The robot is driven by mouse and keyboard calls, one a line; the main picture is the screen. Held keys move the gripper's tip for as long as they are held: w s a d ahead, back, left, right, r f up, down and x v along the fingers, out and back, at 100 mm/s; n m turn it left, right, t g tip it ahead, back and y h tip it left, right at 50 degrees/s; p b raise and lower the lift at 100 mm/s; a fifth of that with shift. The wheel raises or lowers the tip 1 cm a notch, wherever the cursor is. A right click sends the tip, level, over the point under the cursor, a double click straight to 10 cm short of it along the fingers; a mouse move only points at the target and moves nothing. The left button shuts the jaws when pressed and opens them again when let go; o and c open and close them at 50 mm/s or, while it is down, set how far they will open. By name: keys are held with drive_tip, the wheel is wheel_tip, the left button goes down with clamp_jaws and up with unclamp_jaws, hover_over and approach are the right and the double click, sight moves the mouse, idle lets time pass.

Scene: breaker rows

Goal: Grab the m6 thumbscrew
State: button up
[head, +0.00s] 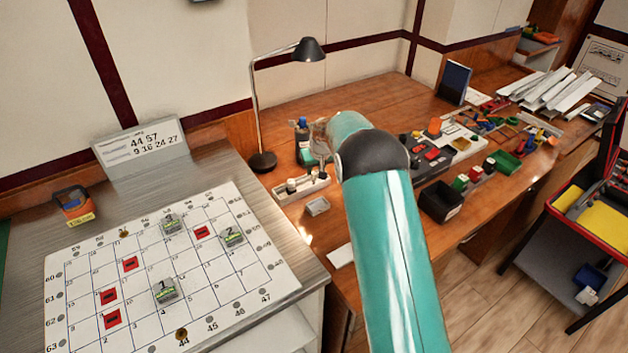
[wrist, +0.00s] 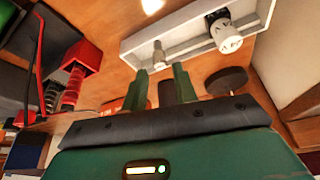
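A white tray (wrist: 190,37) in the wrist view holds a small pale stepped piece (wrist: 159,52), which looks like the m6 thumbscrew, though no label can be read. It stands in line with the gap between the fingers, beyond their tips. My gripper (wrist: 160,77) has two green fingers, spread apart with nothing between them. A larger white cylinder with dark marks (wrist: 225,32) is in the tray to the right. In the head view the tray (head: 302,191) is on the wooden bench; my arm partly covers that area and the finger details are too small to tell.
A desk lamp (head: 308,50) stands behind the tray. A small grey box (head: 318,206) sits in front of it. A black bin (head: 440,201) and several parts lie to the right. The metal table with a white grid board (head: 200,268) is at the left.

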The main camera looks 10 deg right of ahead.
sight(314, 174)
drive_tip(key=x, duration=0.5)
drive_tip(key=shift+w, duration=0.15)
drive_tip(key=shift+c, duration=0.2)
clamp_jaws()
drive_tip(key=shift+r, duration=0.1)
